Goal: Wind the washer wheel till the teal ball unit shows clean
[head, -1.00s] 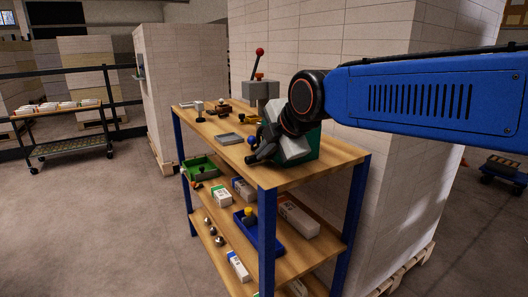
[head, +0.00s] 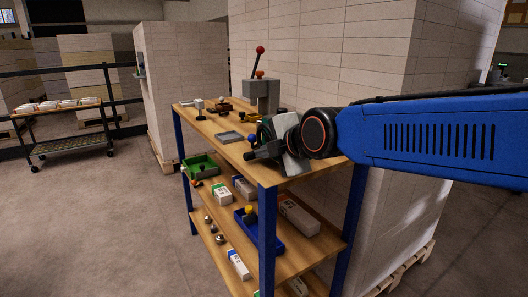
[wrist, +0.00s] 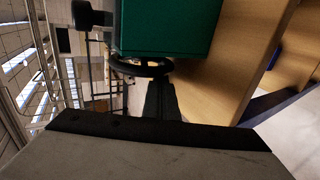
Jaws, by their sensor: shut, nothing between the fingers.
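The teal unit (wrist: 170,25) shows in the wrist view as a plain teal block at the top. A dark wheel (wrist: 145,68) stands out from its lower edge. My gripper (wrist: 157,86) is shut and empty, its fingertips at the wheel's rim; I cannot tell whether they touch it. In the head view my gripper (head: 250,155) is over the near end of the bench top, and my wrist hides nearly all of the unit and the wheel. No ball on the unit can be made out, so its cleanness cannot be seen.
The wooden bench top (head: 215,127) holds a grey tray (head: 230,137) and a grey block with a red-knobbed lever (head: 260,90). Lower shelves carry a green bin (head: 201,166), a blue bin (head: 262,235) and boxes. Tall pale stacks (head: 320,60) stand close behind.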

